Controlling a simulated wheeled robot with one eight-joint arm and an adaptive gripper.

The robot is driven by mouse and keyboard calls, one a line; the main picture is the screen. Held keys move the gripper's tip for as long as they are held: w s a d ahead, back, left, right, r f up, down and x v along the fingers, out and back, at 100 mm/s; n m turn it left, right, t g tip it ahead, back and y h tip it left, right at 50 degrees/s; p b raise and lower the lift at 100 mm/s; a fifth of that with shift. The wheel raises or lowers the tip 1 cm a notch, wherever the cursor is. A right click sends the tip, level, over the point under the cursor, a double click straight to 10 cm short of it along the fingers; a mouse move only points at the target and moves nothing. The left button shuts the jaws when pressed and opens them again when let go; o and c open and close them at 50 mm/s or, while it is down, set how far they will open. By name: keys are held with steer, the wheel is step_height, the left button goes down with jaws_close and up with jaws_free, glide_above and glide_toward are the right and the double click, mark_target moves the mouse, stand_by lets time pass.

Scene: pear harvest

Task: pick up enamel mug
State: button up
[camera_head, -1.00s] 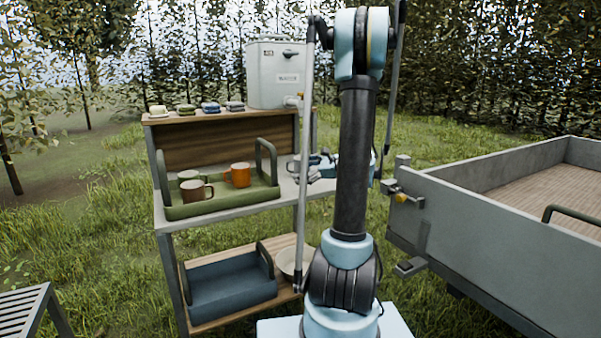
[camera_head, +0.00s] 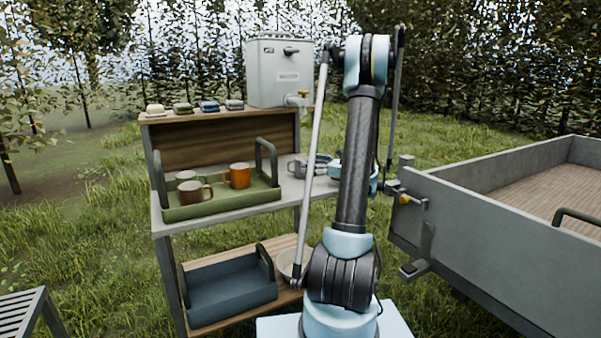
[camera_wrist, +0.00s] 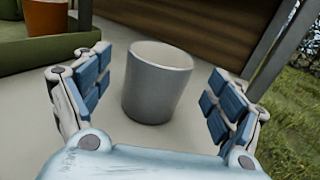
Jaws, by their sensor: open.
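A plain grey mug (camera_wrist: 157,85), taken as the enamel mug, stands upright on the pale shelf top in the wrist view. It also shows small beside the green tray in the head view (camera_head: 297,167). No handle shows in the wrist view. My gripper (camera_wrist: 162,78) is open, with one blue-padded finger on each side of the mug. Gaps show between the mug and both fingers, so it is not gripped. In the head view my gripper (camera_head: 325,164) is partly hidden behind my arm.
A green tray (camera_head: 222,208) with brown and orange mugs stands left of the grey mug. A dispenser (camera_head: 278,75) and folded cloths stand on the upper shelf. A blue-grey tray (camera_head: 232,290) and a bowl are below. A trailer (camera_head: 490,240) stands at right.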

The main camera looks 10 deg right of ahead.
mark_target(297, 161)
steer(key=x, duration=0.4)
steer(key=shift+w+a+r, duration=0.2)
steer(key=shift+w+a, duration=0.05)
steer(key=shift+a, duration=0.05)
steer(key=shift+c, duration=0.2)
steer(key=c, duration=1.4)
steer(key=shift+r, duration=0.15)
